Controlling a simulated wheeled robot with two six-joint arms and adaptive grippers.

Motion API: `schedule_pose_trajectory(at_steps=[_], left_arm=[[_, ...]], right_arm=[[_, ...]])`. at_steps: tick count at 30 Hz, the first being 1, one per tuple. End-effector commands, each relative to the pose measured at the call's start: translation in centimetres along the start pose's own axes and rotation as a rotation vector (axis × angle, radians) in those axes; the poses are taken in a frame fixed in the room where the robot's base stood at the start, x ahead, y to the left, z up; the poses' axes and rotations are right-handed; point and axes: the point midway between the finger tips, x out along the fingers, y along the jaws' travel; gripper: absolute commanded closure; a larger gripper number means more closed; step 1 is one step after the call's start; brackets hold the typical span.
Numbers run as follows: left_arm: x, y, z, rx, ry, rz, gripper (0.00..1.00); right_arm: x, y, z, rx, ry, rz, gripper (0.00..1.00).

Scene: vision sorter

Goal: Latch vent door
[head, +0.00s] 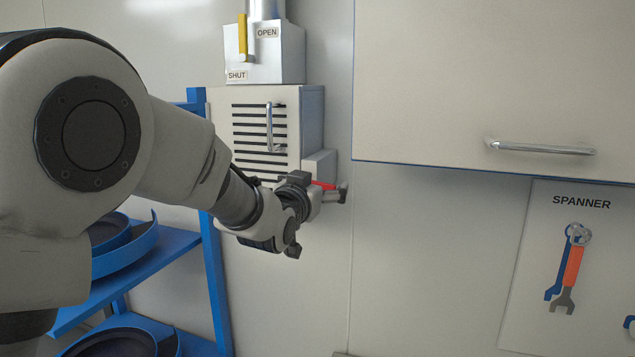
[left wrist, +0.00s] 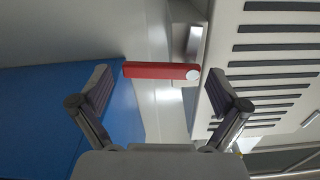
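The vent door (head: 238,112) is a pale slotted panel with a chrome handle (head: 270,127) on a wall box. It looks about flush with the box in the head view; whether it is fully closed I cannot tell. In the left wrist view the slotted panel (left wrist: 262,66) is at right. The red latch bar (left wrist: 158,70) lies sideways there, its round pivot beside the door's edge and its free end pointing away from the slots. It is partly hidden in the head view (head: 323,185). My left gripper (left wrist: 160,88) is open, its fingers either side of the bar without visible contact. My right gripper is not in view.
A box with a yellow lever (head: 243,37) and OPEN and SHUT labels sits above the vent. A blue rack (head: 213,270) with round items stands at lower left. A wall cabinet (head: 450,80) and a spanner board (head: 530,290) are at right. Bare wall lies between.

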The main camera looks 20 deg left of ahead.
Motion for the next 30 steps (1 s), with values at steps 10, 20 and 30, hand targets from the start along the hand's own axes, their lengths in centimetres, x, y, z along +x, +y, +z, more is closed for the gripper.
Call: schedule_pose_trajectory(at_steps=[10,20,30], left_arm=[[0.0,0.0,0.0,0.001,0.0,0.0,0.58],[0.0,0.1,0.6,0.078,0.0,0.0,0.58],[0.0,0.1,1.5,0.327,0.001,-0.001,0.58]], right_arm=[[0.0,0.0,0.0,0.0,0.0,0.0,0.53],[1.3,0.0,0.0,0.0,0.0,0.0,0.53],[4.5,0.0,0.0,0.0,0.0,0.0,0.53]])
